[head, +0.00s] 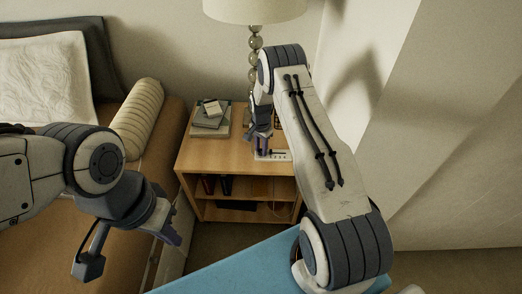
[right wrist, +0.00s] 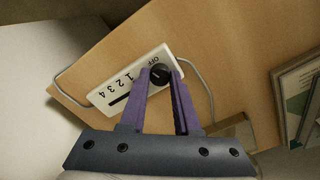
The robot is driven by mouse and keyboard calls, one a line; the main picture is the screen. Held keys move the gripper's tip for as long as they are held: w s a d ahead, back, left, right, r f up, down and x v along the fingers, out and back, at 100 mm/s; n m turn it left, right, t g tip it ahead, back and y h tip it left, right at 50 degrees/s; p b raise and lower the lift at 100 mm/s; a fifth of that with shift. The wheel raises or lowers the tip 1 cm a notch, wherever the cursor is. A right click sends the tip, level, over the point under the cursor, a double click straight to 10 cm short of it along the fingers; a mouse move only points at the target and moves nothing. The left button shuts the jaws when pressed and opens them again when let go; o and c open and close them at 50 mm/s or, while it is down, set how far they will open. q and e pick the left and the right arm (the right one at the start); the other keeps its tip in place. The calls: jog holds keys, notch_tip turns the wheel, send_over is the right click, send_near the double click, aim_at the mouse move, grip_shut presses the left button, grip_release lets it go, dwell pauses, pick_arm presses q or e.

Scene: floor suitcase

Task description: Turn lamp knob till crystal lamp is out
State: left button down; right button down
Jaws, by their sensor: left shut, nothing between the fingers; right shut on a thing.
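The crystal lamp, with its cream shade (head: 255,10) and stem of glassy balls (head: 254,45), stands at the back of the nightstand; I cannot tell if it is lit. A white control box (head: 280,155) lies on the nightstand top, and it also shows in the right wrist view (right wrist: 105,95), marked OFF, 1, 2, 3, 4. The round black lamp knob (right wrist: 160,74) sits beside the word OFF. My right gripper (head: 264,150) is shut on the knob, its purple fingers (right wrist: 160,80) on either side. My left gripper (head: 174,238) is shut and empty, left of the nightstand.
The wooden nightstand (head: 200,160) has open shelves with dark items. Books (head: 210,118) lie on its left side. A bed with a pillow (head: 45,75) and a bolster (head: 138,118) is at left. A grey cord (right wrist: 205,85) runs around the control box. The wall is close at right.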

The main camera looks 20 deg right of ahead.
aim_at(261, 150)
jog(key=shift+m+b, duration=0.4)
jog(key=shift+m, duration=1.3)
jog(key=c, duration=0.9)
grip_release()
notch_tip(261, 150, up, 10)
jog(key=shift+r, duration=0.25)
